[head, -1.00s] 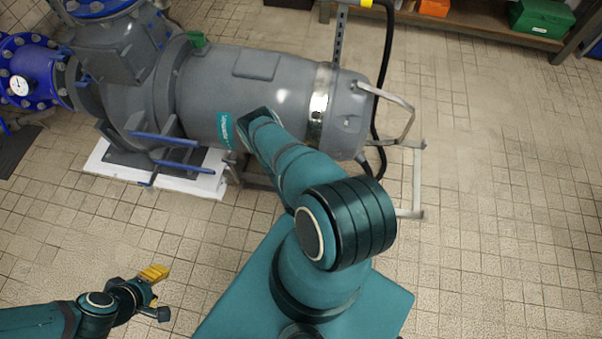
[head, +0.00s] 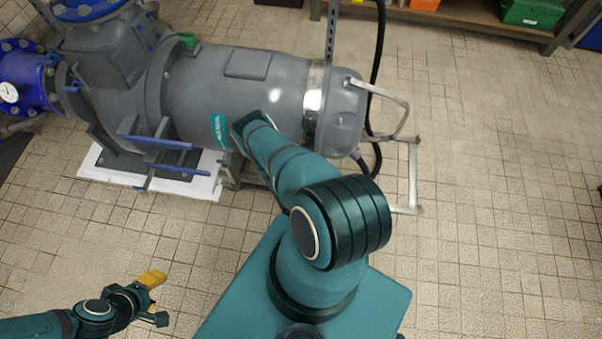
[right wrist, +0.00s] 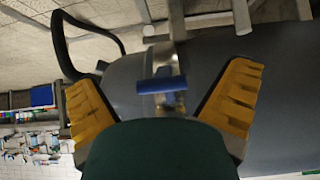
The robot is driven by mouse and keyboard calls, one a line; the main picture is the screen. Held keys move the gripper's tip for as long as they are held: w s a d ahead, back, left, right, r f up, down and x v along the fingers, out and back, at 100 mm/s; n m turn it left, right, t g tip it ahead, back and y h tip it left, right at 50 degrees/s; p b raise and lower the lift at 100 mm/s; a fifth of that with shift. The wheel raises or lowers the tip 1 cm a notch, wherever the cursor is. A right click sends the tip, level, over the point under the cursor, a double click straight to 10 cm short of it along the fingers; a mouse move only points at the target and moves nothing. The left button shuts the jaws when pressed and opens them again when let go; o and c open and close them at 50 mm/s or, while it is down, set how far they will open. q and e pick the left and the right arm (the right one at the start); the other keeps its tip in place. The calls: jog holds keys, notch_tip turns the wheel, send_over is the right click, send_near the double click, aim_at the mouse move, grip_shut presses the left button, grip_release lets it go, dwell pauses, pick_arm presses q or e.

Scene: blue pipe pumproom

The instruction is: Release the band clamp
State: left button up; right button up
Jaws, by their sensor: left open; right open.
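The band clamp (head: 313,98) is a shiny metal band around the grey motor housing (head: 265,85), near its right end. In the right wrist view the band (right wrist: 160,60) carries a blue lever (right wrist: 162,86). My right gripper (right wrist: 163,80) is open, its two yellow-padded fingers spread to either side of the lever in the picture. I cannot tell how far away the lever is or whether anything touches it. In the head view the right gripper is hidden beyond my own arm and the housing. My left gripper (head: 156,292) is open and empty, above the floor at lower left.
A black cable (head: 379,70) and a metal bar frame (head: 412,165) stand by the motor's right end. Blue bars (head: 160,142) project from the pump's front. A shelf (head: 480,30) with a green box (head: 532,13) is at the back. The tiled floor at right is clear.

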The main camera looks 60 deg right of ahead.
jog(key=v, duration=0.7)
jog(key=shift+a, duration=0.2)
jog(key=shift+r, duration=0.15)
